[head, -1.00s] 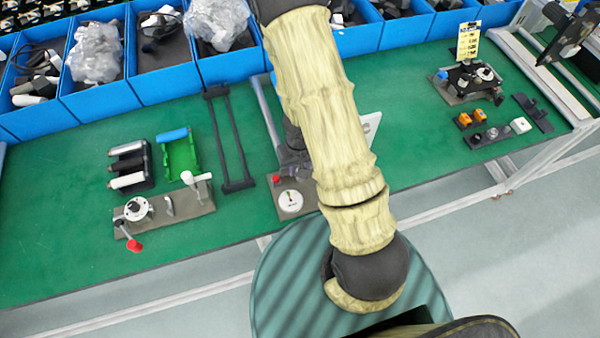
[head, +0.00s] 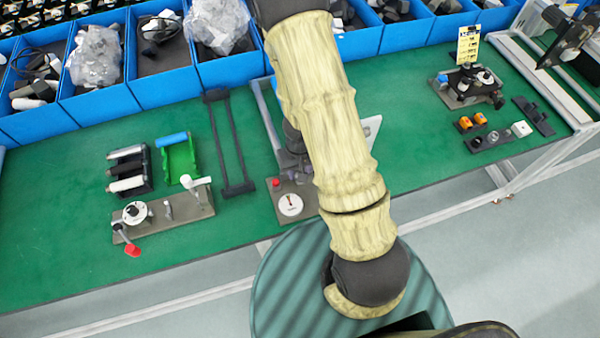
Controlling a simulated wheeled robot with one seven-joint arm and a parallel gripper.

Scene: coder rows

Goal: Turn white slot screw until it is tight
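A grey plate (head: 280,217) at the front middle of the green bench carries a white round dial (head: 290,205) with a red mark and a small red knob (head: 276,183). I cannot make out a slot screw for certain; my arm covers the plate's right side. A dark and grey shape (head: 291,150) just behind this plate, partly hidden by my arm, seems to be my gripper. Its fingers cannot be told apart, nor whether they touch anything.
A fixture plate (head: 155,226) with a white disc, a red-tipped crank and a white handle lies left. Black and green holders (head: 180,160) stand behind it. Blue bins (head: 163,90) line the back. A black fixture (head: 468,84) stands right. The front left bench is clear.

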